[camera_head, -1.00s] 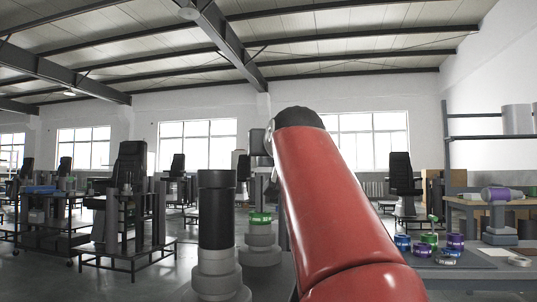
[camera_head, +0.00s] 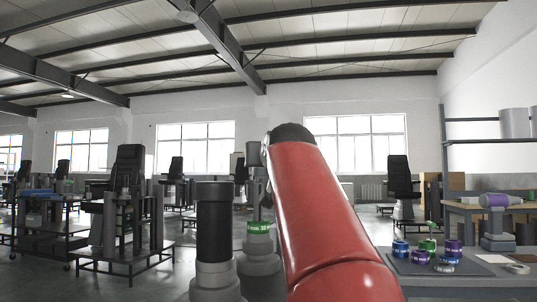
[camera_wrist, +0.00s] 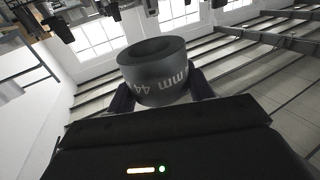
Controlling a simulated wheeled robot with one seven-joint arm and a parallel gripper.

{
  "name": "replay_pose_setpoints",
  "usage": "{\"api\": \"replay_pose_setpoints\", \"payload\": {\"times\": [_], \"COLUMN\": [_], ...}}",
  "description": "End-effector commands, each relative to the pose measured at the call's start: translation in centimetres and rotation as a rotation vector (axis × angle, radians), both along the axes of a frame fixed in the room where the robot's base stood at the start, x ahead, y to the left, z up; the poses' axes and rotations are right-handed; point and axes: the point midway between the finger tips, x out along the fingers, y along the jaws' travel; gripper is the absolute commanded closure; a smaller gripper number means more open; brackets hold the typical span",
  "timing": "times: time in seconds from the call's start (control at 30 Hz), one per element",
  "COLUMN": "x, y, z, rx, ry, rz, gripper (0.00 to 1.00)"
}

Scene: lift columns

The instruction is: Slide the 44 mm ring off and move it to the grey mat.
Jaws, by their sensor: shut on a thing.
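The 44 mm ring (camera_wrist: 152,92) is dark grey with white "44 mm" lettering, and fills the middle of the wrist view. My gripper (camera_wrist: 162,90) is shut on it, with a dark finger at each side. Its near rim and hollow bore show; I see no post through it. In the head view my red arm hides most of the hand, and I cannot make out the ring clearly there. The grey mat (camera_head: 403,266) lies on the bench at right, with several blue, green, purple and silver rings on it.
A black-topped column (camera_head: 214,225) stands left of my arm. Behind it is a grey column with a green ring (camera_head: 258,228) on it. A pale sheet (camera_head: 493,258) lies right of the mat, and a grey stand with a purple-banded cylinder (camera_head: 495,201) is behind.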

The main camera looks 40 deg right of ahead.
Motion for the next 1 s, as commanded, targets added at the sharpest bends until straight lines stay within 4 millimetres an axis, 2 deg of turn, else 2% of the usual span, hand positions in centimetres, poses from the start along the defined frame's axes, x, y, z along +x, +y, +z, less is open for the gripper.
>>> {"api": "replay_pose_setpoints", "payload": {"times": [1.0], "x": [5.5], "y": [-2.7], "z": [0.7], "rx": [-0.002], "ry": [-0.001], "rz": [-0.001], "gripper": [0.78]}}
